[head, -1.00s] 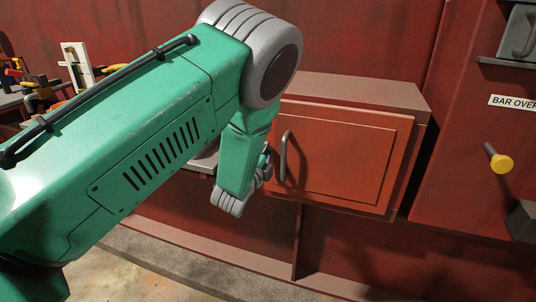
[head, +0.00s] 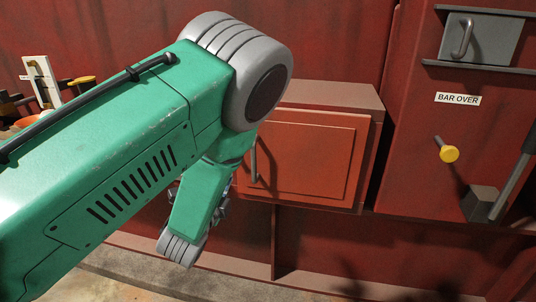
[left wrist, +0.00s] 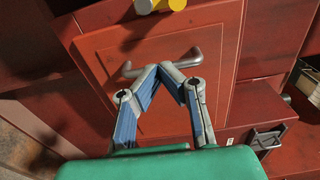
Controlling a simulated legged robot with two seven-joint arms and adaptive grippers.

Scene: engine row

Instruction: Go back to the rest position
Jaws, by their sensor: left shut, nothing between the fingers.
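My left arm comes in from the left in the head view and bends down in front of the red cabinet. My left gripper shows in the left wrist view (left wrist: 171,70) with its two fingertips together and nothing between them. The cabinet's orange-red door (head: 310,155) looks closed, with a grey bar handle (head: 254,160) on its left side. In the left wrist view the handle (left wrist: 192,60) shows behind the fingertips; I cannot tell the gap, but the fingers are not around it. In the head view the fingers are mostly hidden by my arm. My right gripper is not in view.
A yellow knob (head: 449,153) sticks out of the red wall below a "BAR OVER" label (head: 458,99). A grey panel with a handle (head: 482,40) is above. A dark lever (head: 512,175) stands at far right. Tools (head: 83,81) lie at far left.

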